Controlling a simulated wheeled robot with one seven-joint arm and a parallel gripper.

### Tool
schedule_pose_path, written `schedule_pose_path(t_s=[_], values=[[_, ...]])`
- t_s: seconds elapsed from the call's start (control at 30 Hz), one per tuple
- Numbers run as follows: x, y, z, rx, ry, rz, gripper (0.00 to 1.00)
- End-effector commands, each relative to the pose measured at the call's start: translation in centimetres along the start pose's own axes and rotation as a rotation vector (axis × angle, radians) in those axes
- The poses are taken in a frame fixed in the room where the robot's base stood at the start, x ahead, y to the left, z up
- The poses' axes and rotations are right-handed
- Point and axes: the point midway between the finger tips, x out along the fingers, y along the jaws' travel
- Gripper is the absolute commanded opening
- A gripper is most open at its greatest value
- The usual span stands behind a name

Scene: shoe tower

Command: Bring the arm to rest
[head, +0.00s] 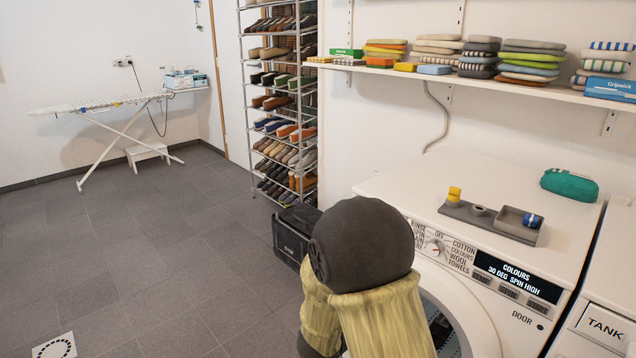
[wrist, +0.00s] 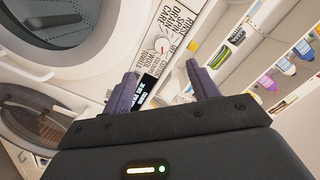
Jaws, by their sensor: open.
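My gripper (wrist: 161,71) shows in the wrist view with its two purple fingers apart and nothing between them. The front of the washing machine (wrist: 128,50) lies beyond the fingers, tilted in that view, with its dial and lettered panel behind the gap. In the head view my arm (head: 362,250) is folded up low in front of the washing machine (head: 440,182), a dark round joint above yellow-green covers. My arm hides part of the machine's door. My fingers cannot be made out in the head view.
A grey tray (head: 478,222) and a green pouch (head: 569,185) lie on the machine. A shelf (head: 400,72) of folded cloths runs above. A shoe rack (head: 244,100) and a black crate (head: 283,240) stand behind my arm.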

Motion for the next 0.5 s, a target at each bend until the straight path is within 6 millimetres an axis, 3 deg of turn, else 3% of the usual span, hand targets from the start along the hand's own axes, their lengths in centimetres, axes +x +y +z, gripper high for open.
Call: schedule_pose_path(t_s=[0.27, 0.5], values=[[0.0, -0.2, 3.4, -0.144, -0.400, -0.001, 0.59], [-3.2, 0.8, 5.2, -0.385, -0.775, -0.056, 0.59]])
